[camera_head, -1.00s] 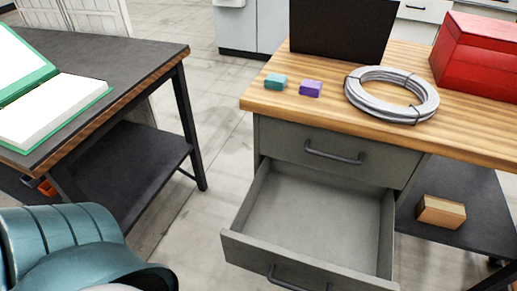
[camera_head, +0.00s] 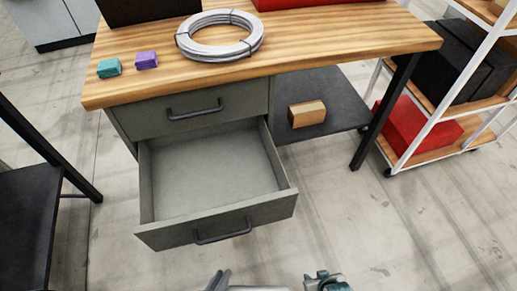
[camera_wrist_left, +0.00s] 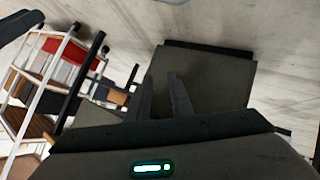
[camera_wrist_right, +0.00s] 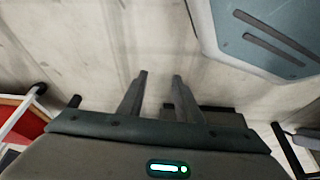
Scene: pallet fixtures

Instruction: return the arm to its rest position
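My left gripper (camera_head: 219,281) shows at the bottom edge of the head view, in front of the open drawer and apart from it. In the left wrist view its two fingers (camera_wrist_left: 162,76) stand apart with nothing held between them. My right gripper (camera_head: 326,283) is at the bottom edge to the right of it, over the floor. In the right wrist view its fingers (camera_wrist_right: 160,75) are also apart and empty, with bare floor beyond. Most of both arms is out of the head view.
The grey drawer (camera_head: 215,222) is pulled out and empty under the wooden worktop (camera_head: 290,52). A cable coil (camera_head: 220,50), a teal block (camera_head: 109,68) and a purple block (camera_head: 147,60) lie on top. A wooden block (camera_head: 307,113) rests on the lower shelf.

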